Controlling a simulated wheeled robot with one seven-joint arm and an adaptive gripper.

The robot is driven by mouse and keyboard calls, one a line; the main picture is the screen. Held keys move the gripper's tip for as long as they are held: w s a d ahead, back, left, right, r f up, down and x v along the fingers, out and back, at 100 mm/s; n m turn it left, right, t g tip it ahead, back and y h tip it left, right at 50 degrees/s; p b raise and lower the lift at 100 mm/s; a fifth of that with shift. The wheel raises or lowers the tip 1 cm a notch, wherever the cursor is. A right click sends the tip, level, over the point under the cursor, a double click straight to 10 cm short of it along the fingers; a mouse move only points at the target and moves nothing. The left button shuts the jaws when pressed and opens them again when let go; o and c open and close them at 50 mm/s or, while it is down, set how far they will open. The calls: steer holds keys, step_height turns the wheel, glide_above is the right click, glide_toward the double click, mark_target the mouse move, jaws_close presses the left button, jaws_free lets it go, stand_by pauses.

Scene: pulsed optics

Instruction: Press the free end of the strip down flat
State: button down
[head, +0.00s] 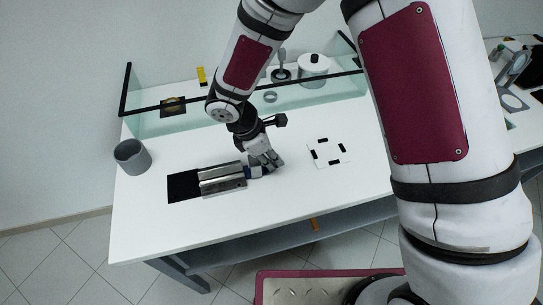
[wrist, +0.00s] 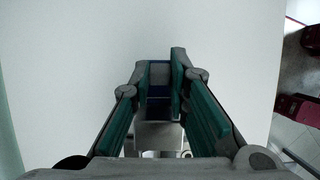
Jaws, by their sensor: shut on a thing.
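My gripper (head: 266,164) is low over the white table, at the right end of a silver block (head: 222,179). The block lies partly on a black mat (head: 184,187). A small blue part (head: 252,172) shows between block and gripper. In the wrist view my gripper (wrist: 162,76) has its teal-padded fingers close together around a blue-and-grey piece (wrist: 158,92).
A white plate with black marks (head: 328,152) lies to the right of my gripper. A grey cup (head: 132,157) stands at the table's left edge. A low glass screen (head: 150,119) runs along the back, with a white pot (head: 314,66) behind it. The front of the table (head: 270,215) is clear.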

steer(key=shift+d, duration=0.1)
steer(key=shift+w+d+f+g+y, duration=0.1)
steer(key=shift+d+f+g+y, duration=0.15)
steer(key=shift+y, duration=0.45)
steer(key=shift+w+d+f+g+y, duration=0.15)
steer(key=shift+d+y, duration=0.2)
steer(key=shift+y, duration=0.35)
steer(key=shift+d+f+g+y+p, duration=0.2)
steer(key=shift+f+y+p, duration=0.1)
steer(key=shift+y, duration=0.4)
steer(key=shift+d+f+g+y+p, duration=0.15)
steer(key=shift+f+g+y, duration=0.1)
steer(key=shift+y, duration=0.45)
steer(key=c, duration=1.5)
jaws_free()
steer(key=shift+w, duration=0.1)
steer(key=r, duration=0.4)
steer(key=d+r, duration=0.1)
steer(key=r, duration=0.6)
steer(key=shift+w+d+r, duration=0.2)
steer(key=shift+d+r, duration=0.05)
steer(key=shift+r, duration=0.15)
